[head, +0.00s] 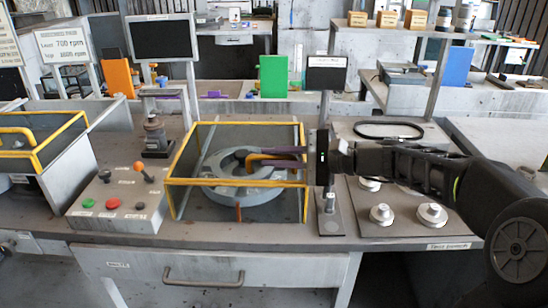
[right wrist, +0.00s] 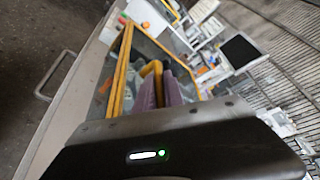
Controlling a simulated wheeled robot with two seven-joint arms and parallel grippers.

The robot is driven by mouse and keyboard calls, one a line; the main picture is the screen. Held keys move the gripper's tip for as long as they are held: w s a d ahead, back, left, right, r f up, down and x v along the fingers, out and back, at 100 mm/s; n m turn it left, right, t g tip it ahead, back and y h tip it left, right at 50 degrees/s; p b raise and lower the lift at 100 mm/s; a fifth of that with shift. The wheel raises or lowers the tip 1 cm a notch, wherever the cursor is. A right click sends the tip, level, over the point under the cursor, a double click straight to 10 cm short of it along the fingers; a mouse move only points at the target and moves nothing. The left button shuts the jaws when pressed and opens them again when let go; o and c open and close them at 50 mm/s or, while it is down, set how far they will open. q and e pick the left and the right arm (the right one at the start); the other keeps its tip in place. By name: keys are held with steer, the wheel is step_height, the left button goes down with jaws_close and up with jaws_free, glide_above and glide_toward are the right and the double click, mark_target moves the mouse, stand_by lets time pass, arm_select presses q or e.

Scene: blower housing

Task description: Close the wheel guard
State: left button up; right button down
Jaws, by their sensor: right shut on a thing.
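The wheel guard (head: 180,152) is a yellow-edged frame with see-through panels on the bench around a grey round wheel housing (head: 240,195). It also shows in the right wrist view (right wrist: 123,70). My right gripper (head: 268,157) reaches in from the right, level with the guard's upper part. My left gripper is not in view.
A control box (head: 118,200) with a lever and red and green buttons stands left of the guard. A second yellow-edged guard (head: 40,150) is at far left. A small sign on a post (head: 327,75) stands behind my right gripper. Round metal parts (head: 382,214) sit at right.

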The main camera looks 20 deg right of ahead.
steer(key=shift+s+a+f, duration=0.1)
steer(key=shift+a+f, duration=0.05)
steer(key=shift+f, duration=0.05)
steer(key=c, duration=1.5)
jaws_free()
steer(key=shift+s+r, duration=0.15)
steer(key=shift+o, duration=0.2)
steer(key=shift+s+d+r, duration=0.1)
steer(key=shift+s+d, duration=0.25)
steer(key=shift+d, duration=0.2)
steer(key=v, duration=0.6)
steer(key=shift+s, duration=0.25)
steer(key=shift+d, duration=0.15)
